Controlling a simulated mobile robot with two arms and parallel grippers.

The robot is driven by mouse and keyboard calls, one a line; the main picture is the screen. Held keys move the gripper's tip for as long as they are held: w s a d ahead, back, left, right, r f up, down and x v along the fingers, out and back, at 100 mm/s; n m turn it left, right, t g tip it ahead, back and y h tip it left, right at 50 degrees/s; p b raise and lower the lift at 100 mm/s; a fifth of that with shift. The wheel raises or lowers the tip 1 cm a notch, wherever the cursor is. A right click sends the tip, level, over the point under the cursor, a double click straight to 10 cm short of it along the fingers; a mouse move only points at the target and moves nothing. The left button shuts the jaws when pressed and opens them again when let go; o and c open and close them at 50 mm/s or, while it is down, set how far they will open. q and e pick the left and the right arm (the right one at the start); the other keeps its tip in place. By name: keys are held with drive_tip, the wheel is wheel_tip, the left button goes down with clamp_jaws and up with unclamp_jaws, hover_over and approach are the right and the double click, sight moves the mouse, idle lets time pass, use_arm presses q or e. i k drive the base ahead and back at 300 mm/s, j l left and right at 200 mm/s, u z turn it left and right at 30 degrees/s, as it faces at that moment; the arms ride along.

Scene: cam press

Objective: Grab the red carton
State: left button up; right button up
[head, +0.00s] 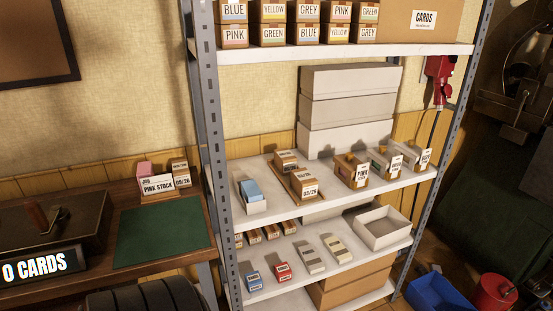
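A small red carton (282,271) with a white label stands on a lower shelf (299,282) of the metal rack, near its front edge. A small blue carton (253,278) stands just left of it. A longer grey carton (311,256) and a tan one (338,248) lie to its right. Neither of my grippers shows in the head view, so I see nothing holding the red carton.
The rack's grey upright (215,150) rises left of the shelves. An open white tray (382,229) sits right on the lower shelf. The shelf above holds small boxes. A wooden desk with a green mat (162,234) is at left. Blue (440,293) and red bins stand lower right.

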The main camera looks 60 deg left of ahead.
sight(282, 272)
drive_tip(key=i+u, duration=0.25)
drive_tip(key=u, duration=0.2)
drive_tip(key=i+l+u, duration=0.15)
drive_tip(key=u, duration=0.3)
drive_tip(key=i+l+u, duration=0.15)
drive_tip(key=u, duration=0.3)
drive_tip(key=i+l+u, duration=0.25)
drive_tip(key=u, duration=0.2)
drive_tip(key=i+l+u, duration=0.1)
drive_tip(key=l+u, duration=0.3)
